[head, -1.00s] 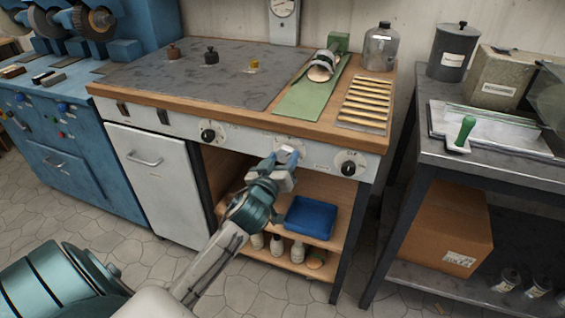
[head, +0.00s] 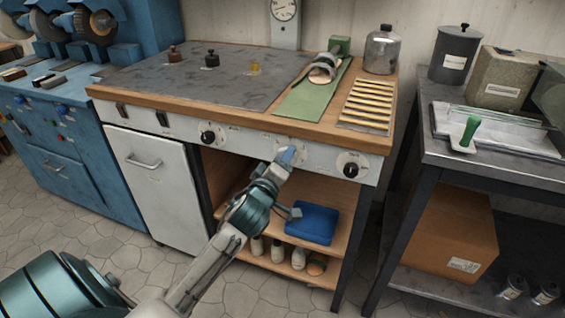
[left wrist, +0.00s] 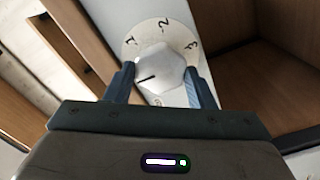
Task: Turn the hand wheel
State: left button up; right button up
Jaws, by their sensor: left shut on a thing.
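The hand wheel (left wrist: 163,82) is a pale faceted knob with a dark pointer line, in front of a cream dial plate (left wrist: 148,34) marked 1, 2 and 3. My left gripper (head: 286,157) is at the bench's front panel (head: 232,140), between two black knobs. In the left wrist view its two blue fingers stand on either side of the hand wheel, shut on it. The pointer line points left in that view, away from the numbers. In the head view the gripper hides the hand wheel. My right gripper is in no view.
Black knobs (head: 208,137) and (head: 350,170) flank the spot. Below are an open shelf with a blue tray (head: 312,224) and several bottles, and a white cabinet door (head: 150,185). A metal table (head: 500,171) stands at right.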

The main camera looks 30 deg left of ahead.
pick_arm(q)
jog(key=shift+f, duration=0.15)
dwell(0.3)
jog(key=o, duration=1)
jog(key=shift+c, duration=0.2)
jog(key=v, duration=1.1)
jog(key=shift+b, duration=0.35)
jog(key=shift+w, duration=0.1)
